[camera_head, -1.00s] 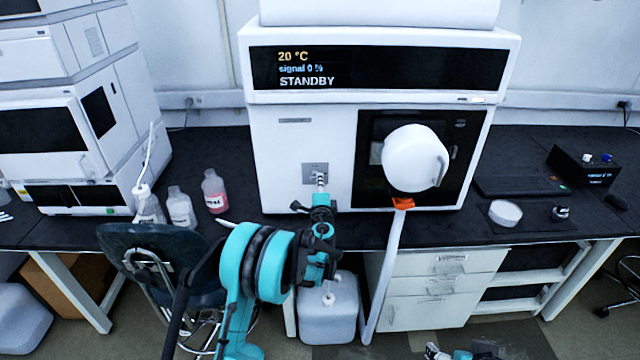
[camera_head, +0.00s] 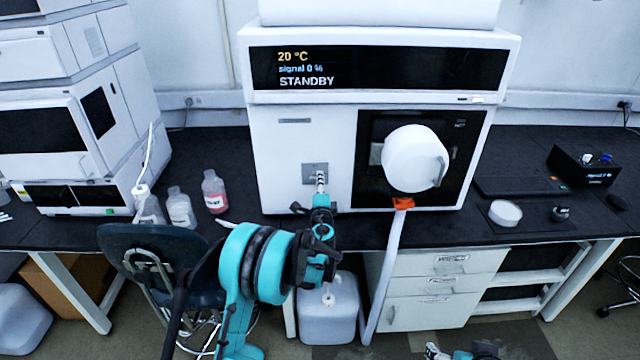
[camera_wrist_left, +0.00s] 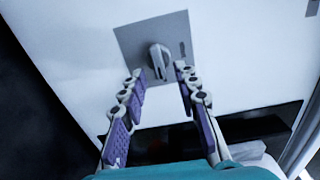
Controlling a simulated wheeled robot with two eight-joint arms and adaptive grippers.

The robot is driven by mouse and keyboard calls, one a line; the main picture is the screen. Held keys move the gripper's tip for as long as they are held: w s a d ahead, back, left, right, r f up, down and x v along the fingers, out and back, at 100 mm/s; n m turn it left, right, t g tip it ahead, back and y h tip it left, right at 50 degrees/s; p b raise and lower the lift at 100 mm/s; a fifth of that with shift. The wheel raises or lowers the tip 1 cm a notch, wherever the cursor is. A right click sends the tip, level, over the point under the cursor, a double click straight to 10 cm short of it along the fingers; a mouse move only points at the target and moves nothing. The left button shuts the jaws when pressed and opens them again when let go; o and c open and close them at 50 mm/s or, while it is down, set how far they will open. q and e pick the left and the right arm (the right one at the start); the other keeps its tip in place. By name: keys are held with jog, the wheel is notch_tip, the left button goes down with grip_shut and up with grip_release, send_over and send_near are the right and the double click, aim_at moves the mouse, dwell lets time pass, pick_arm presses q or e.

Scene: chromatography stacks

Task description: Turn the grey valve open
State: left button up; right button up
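The grey valve (camera_wrist_left: 160,60) is a small lever knob on a square grey plate on the white instrument's front. In the left wrist view it stands between and just beyond the fingertips of my left gripper (camera_wrist_left: 158,74). The fingers are apart, with no clear contact on the knob. In the head view my left gripper (camera_head: 321,182) is in front of the plate (camera_head: 309,170) and hides the knob. A teal and dark part, likely my right gripper (camera_head: 462,352), is cut off at the bottom edge; its fingers cannot be made out.
The instrument's display (camera_head: 380,68) reads 20 °C, signal 0 %, STANDBY. A white round cover (camera_head: 412,158) sits right of the valve. Several bottles, one with pink liquid (camera_head: 214,192), stand on the black bench to the left. A chair (camera_head: 150,250) is in front of the bench.

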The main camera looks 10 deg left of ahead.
pick_arm(q)
jog(key=v, duration=1.1)
jog(key=shift+s, duration=0.3)
jog(key=shift+d, duration=0.1)
jog(key=s+a+r+n+g, duration=0.3)
jog(key=s+n, duration=0.2)
jog(key=s, duration=0.2)
jog(key=s+a+r+n+g, duration=0.2)
jog(key=s+a+r+n, duration=0.15)
jog(key=s, duration=0.25)
jog(key=s+d+f+n+g+h, duration=0.1)
jog(key=s+d+f+n, duration=0.1)
jog(key=s, duration=0.5)
jog(key=s+d+f+n+g+h, duration=0.2)
jog(key=s+d, duration=0.1)
jog(key=s, duration=0.5)
jog(key=s+d+f+n+g+h, duration=0.2)
jog(key=s, duration=0.6)
jog(key=shift+d, duration=0.25)
jog(key=shift+n, duration=0.25)
